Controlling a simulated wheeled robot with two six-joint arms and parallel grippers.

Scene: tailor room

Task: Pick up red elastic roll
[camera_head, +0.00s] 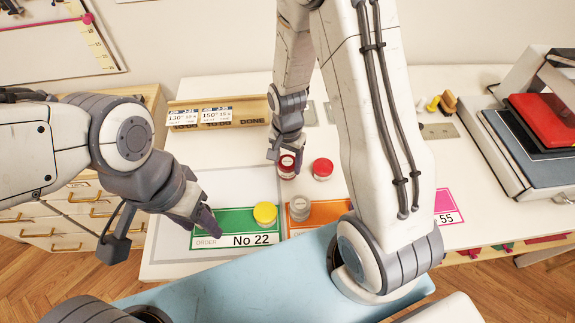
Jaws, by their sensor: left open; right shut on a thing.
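A dark red roll (287,172) with a pale top stands at the white table's middle, between the fingertips of my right gripper (286,158). The gripper is shut on it from above; I cannot tell whether the roll touches the table. A second, brighter red roll (322,169) stands just to its right, apart from the gripper. My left gripper (207,220) is open and empty over the left part of the green order card (209,239) marked No 22.
A yellow roll (265,213) sits on the green card, and a grey roll (300,208) on the orange card (330,210). A wooden display board (218,113) stands at the back. A press with a red pad (545,118) is at right. My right arm hides part of the table.

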